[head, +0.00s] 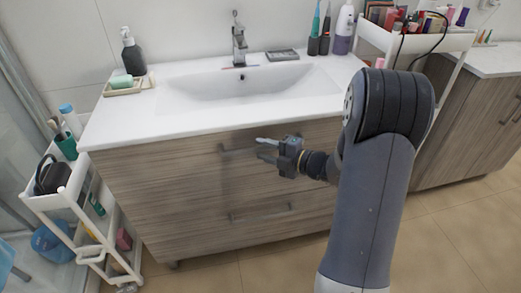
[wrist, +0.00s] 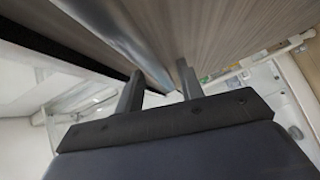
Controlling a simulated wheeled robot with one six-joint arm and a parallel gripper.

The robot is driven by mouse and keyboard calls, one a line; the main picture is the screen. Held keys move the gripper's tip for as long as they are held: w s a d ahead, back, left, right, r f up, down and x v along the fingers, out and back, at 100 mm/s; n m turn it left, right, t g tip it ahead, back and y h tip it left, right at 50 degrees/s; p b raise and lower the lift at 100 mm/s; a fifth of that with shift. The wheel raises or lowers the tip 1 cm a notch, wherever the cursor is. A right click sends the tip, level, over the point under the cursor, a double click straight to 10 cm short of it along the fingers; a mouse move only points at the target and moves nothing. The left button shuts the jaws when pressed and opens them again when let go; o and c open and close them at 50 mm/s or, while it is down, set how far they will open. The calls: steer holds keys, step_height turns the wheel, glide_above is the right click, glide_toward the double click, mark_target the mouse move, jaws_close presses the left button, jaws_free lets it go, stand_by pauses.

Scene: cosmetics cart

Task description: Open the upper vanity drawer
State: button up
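The vanity (head: 190,185) has a wood-grain front under a white top. The upper drawer (head: 185,160) looks shut in the head view. Its bar handle (head: 236,151) runs sideways and is partly hidden by my gripper. My gripper (head: 265,148) is at the right part of this handle, with its two fingers apart, one above the other, pointing left toward the front. In the wrist view my gripper (wrist: 160,82) is open, and the metal handle (wrist: 125,45) runs down between its fingers. I cannot tell whether either finger touches it.
A lower handle (head: 262,212) sits below on the front. A white cart (head: 75,195) with toiletries stands close at the left. Another cart (head: 415,42) with cosmetics and a wooden cabinet (head: 475,125) are at the right. The tiled floor (head: 230,272) in front is clear.

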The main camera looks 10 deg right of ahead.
steer(key=shift+x, duration=1)
jaws_close()
